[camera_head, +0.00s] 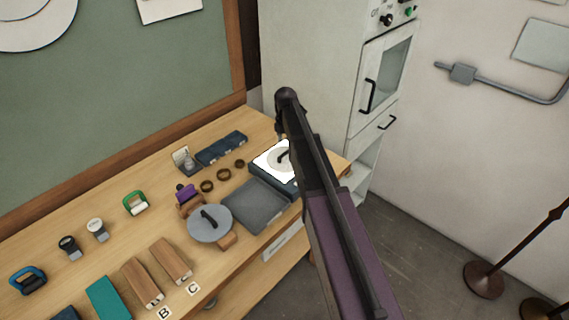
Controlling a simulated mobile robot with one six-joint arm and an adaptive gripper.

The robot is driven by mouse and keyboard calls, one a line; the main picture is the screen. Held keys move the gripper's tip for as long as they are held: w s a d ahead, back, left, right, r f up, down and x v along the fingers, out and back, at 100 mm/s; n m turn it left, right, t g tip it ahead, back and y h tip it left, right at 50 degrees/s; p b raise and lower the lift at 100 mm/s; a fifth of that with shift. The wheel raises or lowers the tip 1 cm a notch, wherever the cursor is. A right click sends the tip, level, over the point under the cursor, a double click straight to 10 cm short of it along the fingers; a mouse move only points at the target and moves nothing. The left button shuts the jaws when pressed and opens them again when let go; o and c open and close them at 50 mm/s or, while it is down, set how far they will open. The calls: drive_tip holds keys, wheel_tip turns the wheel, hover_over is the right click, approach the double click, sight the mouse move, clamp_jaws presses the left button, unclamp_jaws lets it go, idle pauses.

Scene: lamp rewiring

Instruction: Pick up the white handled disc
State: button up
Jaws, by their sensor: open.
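The white handled disc (274,162) lies on a bright white square surface on top of a dark blue box (289,184) at the right end of the workbench. Its dark handle (283,156) stands near its right side, close to the edge of my arm. My arm rises from the lower right and crosses in front of the box's right part. My gripper's fingers cannot be made out; the arm hides that area. I see no contact with the disc.
Dark rings (208,186), a purple piece (186,194) and wooden blocks (171,261) stand nearby. A tall pale cabinet (312,60) stands behind the bench's right end.

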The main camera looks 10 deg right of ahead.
sight(285, 153)
drive_tip(key=shift+f+b, duration=0.35)
drive_tip(key=shift+f, duration=0.25)
drive_tip(key=shift+f, duration=0.1)
drive_tip(key=shift+w+f+b, duration=0.15)
drive_tip(key=shift+f+b, duration=2.35)
drive_tip(key=shift+b, duration=0.1)
clamp_jaws()
